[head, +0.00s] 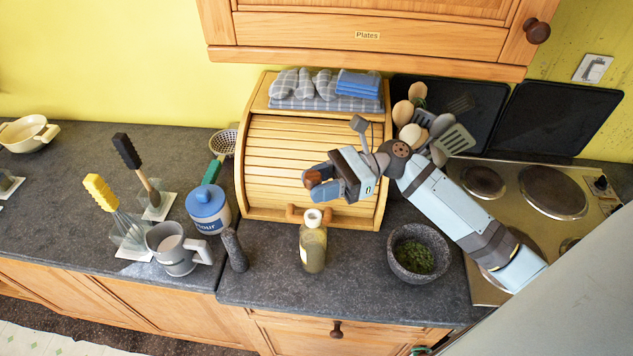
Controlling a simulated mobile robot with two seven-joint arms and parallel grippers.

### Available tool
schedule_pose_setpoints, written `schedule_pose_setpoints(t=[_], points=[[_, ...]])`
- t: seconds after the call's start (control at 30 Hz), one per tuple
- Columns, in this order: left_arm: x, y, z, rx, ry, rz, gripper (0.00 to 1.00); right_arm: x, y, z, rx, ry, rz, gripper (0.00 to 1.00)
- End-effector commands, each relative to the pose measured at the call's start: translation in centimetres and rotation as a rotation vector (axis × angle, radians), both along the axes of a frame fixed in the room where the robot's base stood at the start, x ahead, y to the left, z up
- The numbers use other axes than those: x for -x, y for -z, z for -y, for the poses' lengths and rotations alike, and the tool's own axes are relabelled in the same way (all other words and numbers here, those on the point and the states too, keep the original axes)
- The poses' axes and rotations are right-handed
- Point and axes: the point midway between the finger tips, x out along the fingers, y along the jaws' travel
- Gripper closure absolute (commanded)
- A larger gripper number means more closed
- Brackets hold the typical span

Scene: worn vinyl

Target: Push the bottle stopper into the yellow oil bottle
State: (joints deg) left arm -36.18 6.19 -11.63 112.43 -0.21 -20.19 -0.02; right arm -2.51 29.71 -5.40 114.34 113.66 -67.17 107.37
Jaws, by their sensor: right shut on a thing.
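The yellow oil bottle (313,250) stands upright on the dark counter in front of the roll-top bread box. Its pale round neck faces up and looks open. My right gripper (318,182) reaches in from the right, above and behind the bottle in the picture, in front of the bread box's slats. It is shut on a small reddish-brown thing (312,178), which looks like the bottle stopper; the fingers hide part of it. The stopper is apart from the bottle's neck. My left gripper is not in view.
The wooden bread box (262,150) stands behind the bottle. A stone mortar with green herbs (393,262) is to its right; a dark pestle (234,250), grey mug (172,262) and blue-lidded flour jar (207,215) are left. Utensils stand behind my right arm. Counter beside the bottle is clear.

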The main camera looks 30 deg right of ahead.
Motion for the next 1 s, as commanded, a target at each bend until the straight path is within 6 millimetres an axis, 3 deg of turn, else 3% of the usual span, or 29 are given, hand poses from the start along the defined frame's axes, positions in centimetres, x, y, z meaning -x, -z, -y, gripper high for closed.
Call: schedule_pose_setpoints(t=[0.27, 0.6, 1.0], points=[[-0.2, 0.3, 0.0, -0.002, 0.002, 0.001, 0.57, 0.0, 0.5, 0.1, -0.002, -0.001, -0.004, 0.89], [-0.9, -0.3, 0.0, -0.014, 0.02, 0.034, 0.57, 0.0, 2.9, 0.0, -0.002, -0.002, -0.003, 0.89], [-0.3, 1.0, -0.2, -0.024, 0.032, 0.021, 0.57, 0.0, 5.7, 0.0, -0.002, -0.001, -0.003, 0.89]])
